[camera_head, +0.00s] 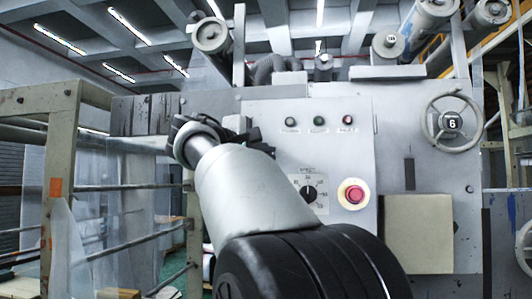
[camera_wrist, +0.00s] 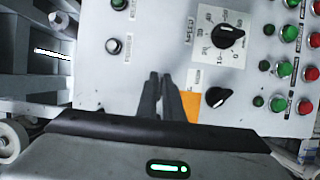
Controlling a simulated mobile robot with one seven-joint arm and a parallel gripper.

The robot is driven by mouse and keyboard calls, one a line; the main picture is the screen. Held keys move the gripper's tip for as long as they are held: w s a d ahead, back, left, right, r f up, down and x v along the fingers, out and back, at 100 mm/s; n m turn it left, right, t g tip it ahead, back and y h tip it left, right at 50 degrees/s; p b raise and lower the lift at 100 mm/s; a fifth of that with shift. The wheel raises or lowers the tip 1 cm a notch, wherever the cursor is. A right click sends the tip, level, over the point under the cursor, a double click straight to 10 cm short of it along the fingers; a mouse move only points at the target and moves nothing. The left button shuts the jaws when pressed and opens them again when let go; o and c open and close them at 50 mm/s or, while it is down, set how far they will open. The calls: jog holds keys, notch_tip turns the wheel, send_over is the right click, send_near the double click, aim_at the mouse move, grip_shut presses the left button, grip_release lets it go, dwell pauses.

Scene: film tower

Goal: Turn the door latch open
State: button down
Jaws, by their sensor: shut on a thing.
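In the wrist view my gripper (camera_wrist: 159,77) has its two dark fingers close together against the pale panel. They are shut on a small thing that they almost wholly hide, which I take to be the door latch. Its shape and angle cannot be made out. An orange label (camera_wrist: 190,107) lies just right of the fingers, with a black knob (camera_wrist: 217,97) beyond it. In the head view my forearm covers much of the gripper (camera_head: 250,135), which is at the left part of the machine's front. No separate latch shows there.
The panel carries a black speed dial (camera_wrist: 226,37) and several red and green buttons. In the head view a red stop button (camera_head: 353,194) is right of my arm, and a handwheel (camera_head: 452,122) is farther right. A metal frame (camera_head: 62,170) stands at left.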

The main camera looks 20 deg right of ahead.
jog(key=c, duration=1.9)
grip_release()
jog(key=b+v, duration=0.2)
jog(key=v, duration=1.5)
jog(key=shift+a+b, duration=0.2)
jog(key=shift+b, duration=0.15)
jog(key=shift+s, duration=0.1)
